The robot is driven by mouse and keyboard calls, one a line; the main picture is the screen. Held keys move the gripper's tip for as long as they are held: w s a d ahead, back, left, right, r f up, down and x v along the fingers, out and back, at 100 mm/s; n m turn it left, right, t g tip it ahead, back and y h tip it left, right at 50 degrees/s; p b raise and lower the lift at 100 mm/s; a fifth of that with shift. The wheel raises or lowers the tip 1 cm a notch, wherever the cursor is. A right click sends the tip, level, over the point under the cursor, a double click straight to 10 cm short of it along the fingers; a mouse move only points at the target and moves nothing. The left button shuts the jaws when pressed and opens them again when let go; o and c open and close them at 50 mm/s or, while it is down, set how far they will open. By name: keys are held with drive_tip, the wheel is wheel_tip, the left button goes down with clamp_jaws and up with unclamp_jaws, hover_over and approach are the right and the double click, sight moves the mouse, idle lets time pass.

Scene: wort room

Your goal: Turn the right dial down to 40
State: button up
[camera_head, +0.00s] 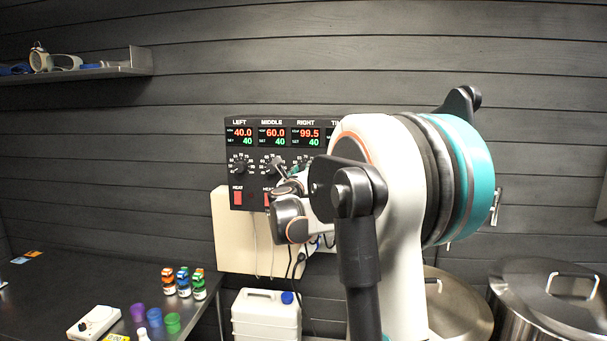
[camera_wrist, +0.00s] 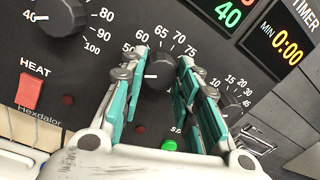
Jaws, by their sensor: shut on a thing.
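The right dial (camera_wrist: 159,80) is a black knob on the black control panel (camera_head: 231,179). In the wrist view it sits between the teal fingers of my gripper (camera_wrist: 160,66), which are shut on it. Its white pointer line points left, with scale numbers such as 50, 65 and 75 around it. In the head view, my arm mostly hides this dial. The right display (camera_head: 306,136) reads 99.5 in red and a green SET of 40. In the wrist view, part of this display (camera_wrist: 228,12) shows the green 40.
The middle dial (camera_wrist: 60,14) and timer dial (camera_wrist: 231,114) flank the gripped dial closely. A red HEAT switch (camera_wrist: 30,90) lies left, a green button (camera_wrist: 169,145) below. Bottles (camera_head: 184,282) and cups (camera_head: 172,322) stand on the bench; metal pots (camera_head: 548,300) stand right.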

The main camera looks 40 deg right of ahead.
drive_tip(key=shift+f, duration=0.1)
drive_tip(key=o, duration=1.1)
drive_tip(key=v, duration=1.2)
